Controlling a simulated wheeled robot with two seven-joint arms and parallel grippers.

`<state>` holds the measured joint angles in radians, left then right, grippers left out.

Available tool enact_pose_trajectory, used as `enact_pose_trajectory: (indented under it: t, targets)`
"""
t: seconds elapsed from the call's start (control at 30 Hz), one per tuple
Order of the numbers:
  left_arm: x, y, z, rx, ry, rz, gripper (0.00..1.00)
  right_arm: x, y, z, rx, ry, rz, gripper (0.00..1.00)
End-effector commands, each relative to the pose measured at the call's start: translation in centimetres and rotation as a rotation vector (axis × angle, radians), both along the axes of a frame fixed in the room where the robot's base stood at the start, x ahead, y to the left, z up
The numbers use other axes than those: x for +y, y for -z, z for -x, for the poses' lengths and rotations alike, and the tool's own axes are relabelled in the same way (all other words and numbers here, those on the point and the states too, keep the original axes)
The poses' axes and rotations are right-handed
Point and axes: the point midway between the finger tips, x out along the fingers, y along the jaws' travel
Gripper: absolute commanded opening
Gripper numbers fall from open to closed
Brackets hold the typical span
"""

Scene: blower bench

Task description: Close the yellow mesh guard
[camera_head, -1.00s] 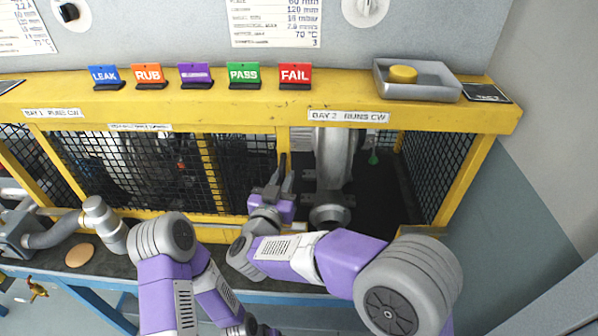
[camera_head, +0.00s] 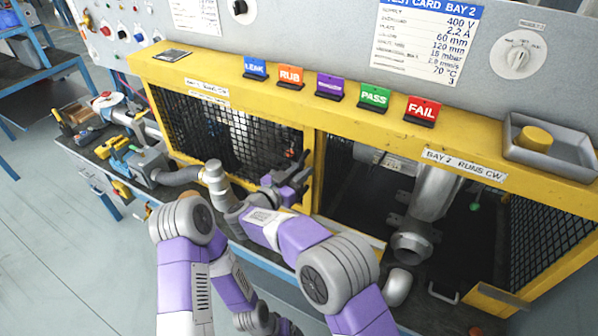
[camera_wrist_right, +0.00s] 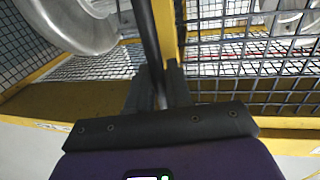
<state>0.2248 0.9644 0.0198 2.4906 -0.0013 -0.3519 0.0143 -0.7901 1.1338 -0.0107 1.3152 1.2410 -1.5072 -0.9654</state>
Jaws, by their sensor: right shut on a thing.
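The yellow mesh guard (camera_head: 235,135) is a yellow frame with black mesh. It stands upright across the left bay, and the right bay's front is open. My right gripper (camera_head: 288,183) is at the guard's right edge, by its upright yellow bar. In the right wrist view the fingers (camera_wrist_right: 158,85) are shut on a dark upright bar (camera_wrist_right: 147,35), which looks like the guard's handle, beside a yellow post. The fingers hide part of the bar. My left gripper (camera_head: 280,325) is low at the bottom edge, mostly out of sight, so its jaws cannot be made out.
In the open right bay stand a grey metal pipe (camera_head: 432,195) and its flanged end (camera_head: 411,244). A grey tray (camera_head: 555,150) with a yellow knob and several coloured tags, such as FAIL (camera_head: 422,110), sit on the yellow top rail. Pipework (camera_head: 180,177) juts out at left.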

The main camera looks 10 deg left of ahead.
Motion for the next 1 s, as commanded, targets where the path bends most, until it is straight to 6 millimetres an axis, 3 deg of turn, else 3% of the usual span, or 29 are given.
enact_pose_trajectory:
  t: [0.3,0.33,0.43,0.77,1.0]
  targets:
    - [0.0,0.0,0.0,0.000,0.000,0.000,0.85,0.3,-0.1,-0.1,-0.003,-0.009,-0.002,0.00]
    - [0.0,0.0,0.0,0.000,0.000,0.000,0.85,0.3,-0.2,-0.1,-0.004,-0.010,-0.003,0.23]
    - [0.0,0.0,0.0,0.000,0.000,0.000,0.85,0.3,-0.2,-0.1,-0.004,-0.010,-0.003,0.36]
    - [0.0,0.0,0.0,0.000,0.000,0.000,0.85,0.2,-0.5,0.0,-0.004,-0.006,-0.003,0.36]
    - [0.0,-0.4,0.0,0.000,0.000,0.000,0.85,0.3,-4.4,-0.1,-0.007,-0.007,-0.006,0.36]
